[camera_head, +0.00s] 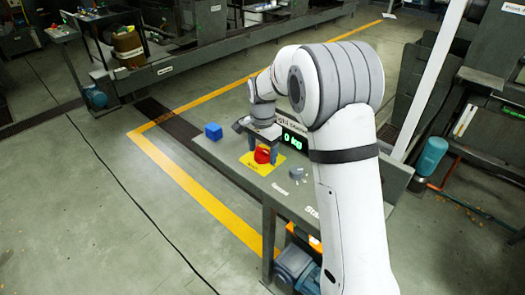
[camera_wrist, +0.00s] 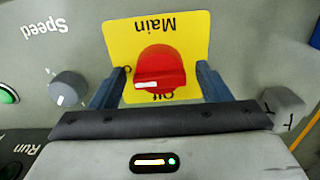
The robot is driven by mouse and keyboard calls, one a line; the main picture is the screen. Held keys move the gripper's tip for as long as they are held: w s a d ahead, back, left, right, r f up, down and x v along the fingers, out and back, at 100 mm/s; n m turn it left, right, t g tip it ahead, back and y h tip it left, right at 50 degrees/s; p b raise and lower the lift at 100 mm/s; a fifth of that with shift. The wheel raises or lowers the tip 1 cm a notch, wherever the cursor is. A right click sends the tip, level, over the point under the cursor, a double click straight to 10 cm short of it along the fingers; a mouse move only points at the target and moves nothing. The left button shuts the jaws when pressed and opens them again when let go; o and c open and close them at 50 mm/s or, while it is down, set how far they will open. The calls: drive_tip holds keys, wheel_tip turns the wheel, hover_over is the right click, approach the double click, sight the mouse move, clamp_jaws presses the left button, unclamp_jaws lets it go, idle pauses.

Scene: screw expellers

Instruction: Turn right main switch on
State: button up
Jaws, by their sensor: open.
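The main switch is a red knob (camera_head: 262,154) on a yellow plate (camera_head: 280,160) on the grey panel. In the wrist view the red knob (camera_wrist: 162,70) sits on the yellow plate (camera_wrist: 190,25), whose lettering reads "Main" upside down. Its white mark points left, and lettering below, seemingly "Off", is partly covered by the knob. My gripper (camera_wrist: 160,82) is open, one blue-grey finger on each side of the knob. Gaps show between fingers and knob; the left finger partly hides a letter at the plate's edge. The gripper also shows over the switch in the head view (camera_head: 262,145).
A grey speed knob (camera_wrist: 69,88) and a green button (camera_wrist: 8,95) are left of the switch in the wrist view. A grey block-like part (camera_wrist: 285,103) is near the right finger. In the head view, a blue cube (camera_head: 213,131) and a display (camera_head: 291,138) reading "0 kg" are close by.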

sight(263, 151)
wheel_tip(263, 151, up, 7)
drive_tip(key=shift+r+b, duration=0.1)
drive_tip(key=shift+b, duration=0.2)
drive_tip(key=shift+r, duration=0.1)
drive_tip(key=shift+s+d+r, duration=0.1)
drive_tip(key=s+d+r+n+t, duration=0.1)
drive_tip(key=s+d+r+n, duration=0.2)
drive_tip(key=s, duration=0.4)
drive_tip(key=s+d+r+n+t, duration=0.1)
drive_tip(key=s+d+r+n, duration=0.15)
drive_tip(key=s+d, duration=0.4)
drive_tip(key=s+d+f+n, duration=0.1)
drive_tip(key=s+n, duration=0.1)
drive_tip(key=s, duration=0.6)
drive_tip(key=s+d+f+n+t, duration=0.1)
drive_tip(key=s+f, duration=0.1)
drive_tip(key=s, duration=0.7)
drive_tip(key=shift+d+n, duration=0.35)
